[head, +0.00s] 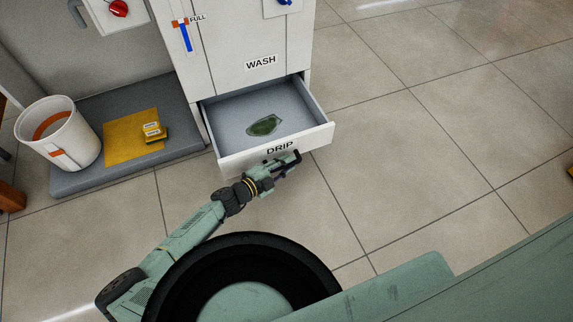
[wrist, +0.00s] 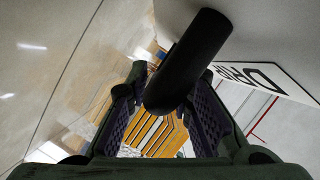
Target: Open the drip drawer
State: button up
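The drip drawer (head: 230,160), a grey-lined drawer with a white front marked DRIP, stands pulled out of the white cabinet in the head view. A dark green, flat piece (head: 264,125) lies on its floor. My gripper (head: 284,166) is at the drawer front, at its dark handle. In the wrist view the round black handle (wrist: 190,62) runs between my two fingers (wrist: 166,105), which close in on both sides of it. Part of the DRIP label (wrist: 255,77) shows at the right there. The handle hides some of the fingertips.
The cabinet's WASH panel (head: 240,70) is above the drawer.

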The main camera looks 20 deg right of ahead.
jog(key=v, duration=1.2)
dwell(0.4)
